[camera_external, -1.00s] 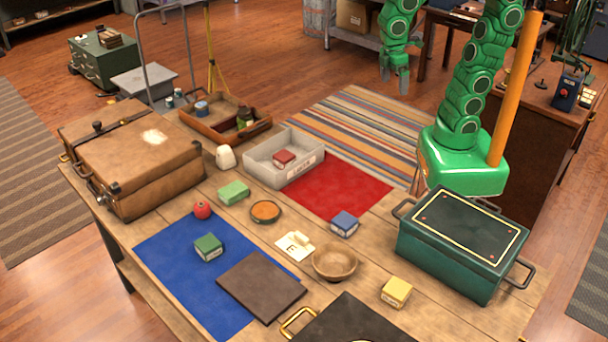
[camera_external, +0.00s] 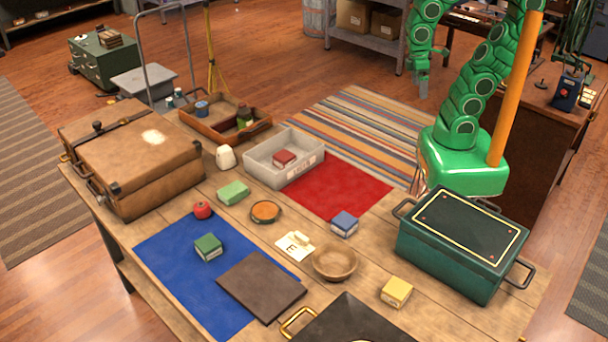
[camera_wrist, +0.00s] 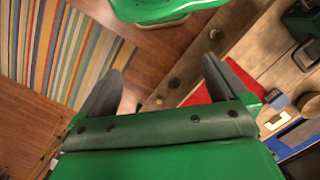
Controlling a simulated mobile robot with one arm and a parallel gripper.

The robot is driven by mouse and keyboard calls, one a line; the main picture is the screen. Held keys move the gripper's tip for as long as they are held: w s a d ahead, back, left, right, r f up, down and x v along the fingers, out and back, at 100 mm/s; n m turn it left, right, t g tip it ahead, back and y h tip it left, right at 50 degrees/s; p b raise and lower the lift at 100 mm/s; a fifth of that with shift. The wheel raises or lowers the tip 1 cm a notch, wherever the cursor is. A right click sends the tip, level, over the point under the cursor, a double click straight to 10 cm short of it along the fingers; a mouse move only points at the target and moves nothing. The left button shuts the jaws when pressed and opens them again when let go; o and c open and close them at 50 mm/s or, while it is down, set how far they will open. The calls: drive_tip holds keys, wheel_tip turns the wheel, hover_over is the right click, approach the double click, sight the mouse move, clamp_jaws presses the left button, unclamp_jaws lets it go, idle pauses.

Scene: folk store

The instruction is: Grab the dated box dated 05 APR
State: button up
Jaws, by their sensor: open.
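Several small labelled boxes are on the workbench: a blue box (camera_external: 344,224), a yellow box (camera_external: 396,291), a dark green box (camera_external: 208,247) on the blue mat, and a light green box (camera_external: 233,193). A red box (camera_external: 284,158) lies inside the grey tray (camera_external: 262,173). Their printed dates are too small to read, so I cannot tell which is 05 APR. My gripper (camera_external: 421,85) is raised beyond the bench's far edge, away from all the boxes. In the wrist view my gripper (camera_wrist: 162,75) is open with nothing between its fingers.
A dark green chest (camera_external: 462,240) stands at the bench's right, and a brown suitcase (camera_external: 140,165) at its left. A wooden bowl (camera_external: 335,262), a card (camera_external: 294,246), a dark board (camera_external: 261,286) and a red mat (camera_external: 345,190) lie between. The red mat is mostly clear.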

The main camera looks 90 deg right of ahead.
wheel_tip(320, 180, up, 5)
drive_tip(key=m+g+y, duration=0.4)
drive_tip(key=m+y, duration=0.8)
drive_tip(key=m, duration=0.1)
hover_over(393, 282)
drive_tip(key=w+d, duration=0.2)
drive_tip(key=d, duration=0.3)
drive_tip(key=f, duration=2.8)
drive_tip(key=shift+w+a+f, duration=0.2)
drive_tip(key=shift+w+a, duration=0.05)
drive_tip(key=shift+x, duration=3.9)
drive_tip(key=shift+s+r, duration=0.15)
drive_tip(key=c, duration=0.9)
drive_tip(key=shift+r, duration=0.1)
